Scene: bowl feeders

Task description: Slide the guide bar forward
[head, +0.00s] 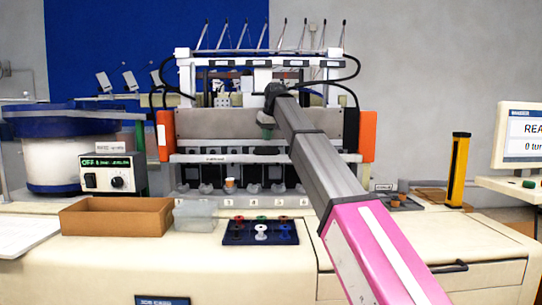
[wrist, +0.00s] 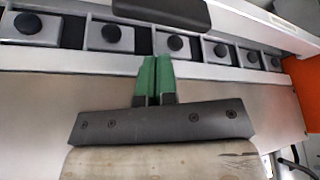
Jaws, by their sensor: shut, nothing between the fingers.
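A long pale bar (head: 250,158) spans the front of the machine below the grey panel, and looks like the guide bar. In the wrist view a pale rail (wrist: 90,65) runs across under a row of black knobs (wrist: 173,44). My gripper (head: 267,122) is at the middle of the machine, in front of the grey panel and above the pale bar. In the wrist view its green fingers (wrist: 153,68) are together and empty. Their tips overlap the rail in the picture; I cannot tell whether they touch it.
Orange end blocks (head: 368,136) flank the panel. On the bench in front stand a brown box (head: 117,216), a clear bin (head: 196,216) and a dark tray (head: 232,239) with coloured spools. A yellow post (head: 459,170) stands at right. A dark handle (wrist: 160,12) is at the wrist view's top.

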